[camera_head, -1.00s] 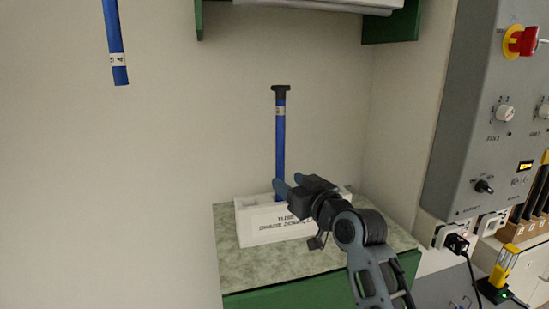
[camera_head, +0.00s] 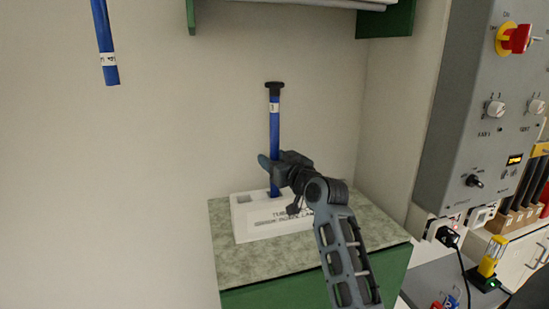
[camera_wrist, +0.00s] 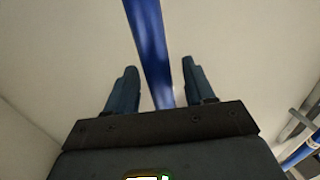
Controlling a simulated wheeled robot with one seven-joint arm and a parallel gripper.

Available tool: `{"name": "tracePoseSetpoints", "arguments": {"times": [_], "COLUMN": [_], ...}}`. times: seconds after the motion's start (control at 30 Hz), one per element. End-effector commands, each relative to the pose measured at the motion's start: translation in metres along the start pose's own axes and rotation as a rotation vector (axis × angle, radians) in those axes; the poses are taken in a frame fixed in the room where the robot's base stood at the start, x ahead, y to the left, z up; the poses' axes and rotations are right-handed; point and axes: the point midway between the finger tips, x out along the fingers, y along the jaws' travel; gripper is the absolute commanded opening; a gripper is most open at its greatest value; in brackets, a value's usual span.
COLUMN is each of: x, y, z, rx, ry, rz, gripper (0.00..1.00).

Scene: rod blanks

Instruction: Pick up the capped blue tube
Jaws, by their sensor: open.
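The capped blue tube (camera_head: 275,120) stands upright in a white labelled holder (camera_head: 262,229) on the counter, with a black cap (camera_head: 274,87) on top and a white label below the cap. My gripper (camera_head: 266,163) is at the lower part of the tube. In the wrist view the tube (camera_wrist: 150,50) runs between the two spread fingers of my gripper (camera_wrist: 155,85), with space visible on both sides. The tube's lower end is hidden in the holder.
Another blue tube (camera_head: 103,40) hangs at the upper left without a visible cap. A green-edged shelf (camera_head: 385,22) is above. A grey control panel (camera_head: 475,120) with a red knob stands at right. The speckled counter (camera_head: 235,268) is clear in front of the holder.

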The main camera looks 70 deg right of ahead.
Motion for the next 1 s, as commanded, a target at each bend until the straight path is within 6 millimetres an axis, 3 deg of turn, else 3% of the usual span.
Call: {"name": "tracePoseSetpoints", "arguments": {"times": [0.13,0.7,1.0], "x": [-0.0002,-0.0005,0.0000], "y": [-0.0002,-0.0003,-0.0007], "z": [0.0002,0.0000,-0.0009], "rx": [0.000,0.000,0.000], "ry": [0.000,0.000,0.001], "rz": [0.000,0.000,0.000], "gripper": [0.53,0.00,0.00]}}
